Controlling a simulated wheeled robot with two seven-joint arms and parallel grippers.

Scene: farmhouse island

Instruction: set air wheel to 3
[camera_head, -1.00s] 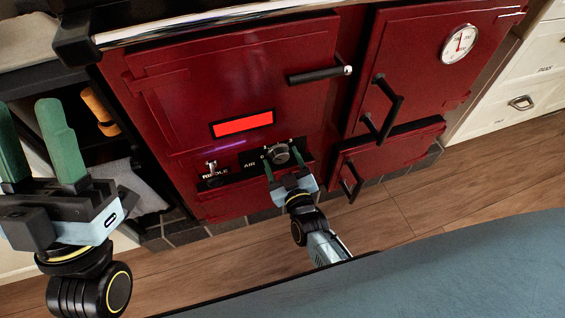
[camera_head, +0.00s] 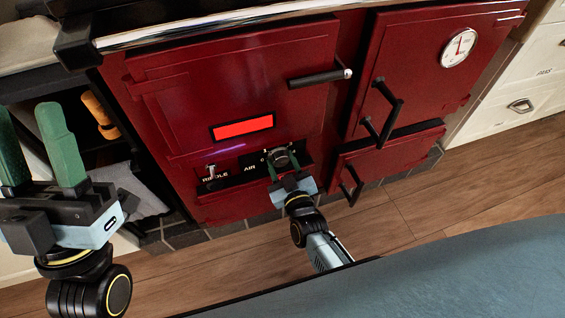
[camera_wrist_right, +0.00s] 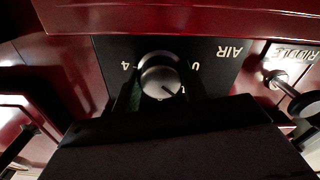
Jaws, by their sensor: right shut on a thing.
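The air wheel (camera_head: 281,156) is a round dark-grey knob on a black plate (camera_head: 250,163) marked AIR, low on the red stove. In the right wrist view the air wheel (camera_wrist_right: 160,74) shows a thin pointer line toward its lower right. My left gripper (camera_head: 25,130) is open and empty at the left, away from the wheel.
The riddle knob (camera_head: 211,170) sticks out left of the wheel. A glowing red window (camera_head: 243,127) and a black door handle (camera_head: 319,76) are above. A lower right door has a handle (camera_head: 351,186). The wooden floor (camera_head: 420,205) in front is clear.

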